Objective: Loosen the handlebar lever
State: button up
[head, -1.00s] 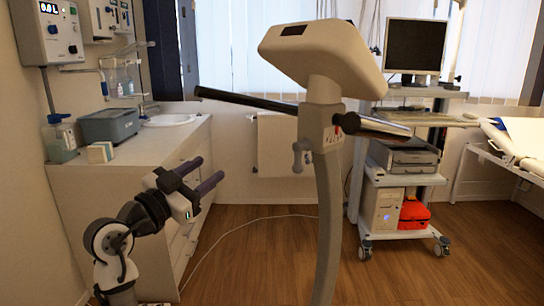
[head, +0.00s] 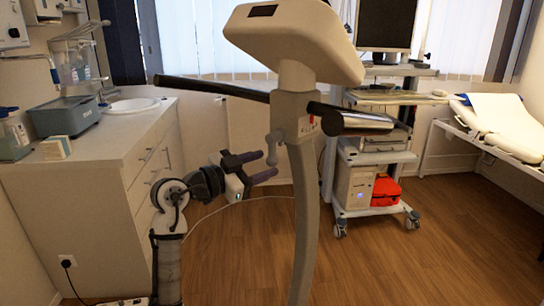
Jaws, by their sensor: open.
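The handlebar (head: 215,87) is a dark bar running across the grey upright post (head: 303,215), with a black grip (head: 324,118) at its near right end. The handlebar lever (head: 273,148) is a small grey lever on the left side of the clamp block (head: 292,116), hanging below the bar. My gripper (head: 268,165) is open, with two purple-grey fingers pointing right. Its fingertips are just left of the post, close to the lower end of the lever in the picture. Whether they touch it cannot be told.
A pale console head (head: 295,40) tops the post. A white cabinet with a sink (head: 132,105) stands at left. A wheeled cart (head: 372,165) with a monitor is behind the post, and a couch (head: 490,125) is at far right.

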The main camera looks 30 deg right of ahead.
aim_at(272, 161)
jog(key=shift+w+d+p, duration=0.2)
jog(key=shift+d+p, duration=0.1)
jog(key=shift+d, duration=1.55)
grip_shut()
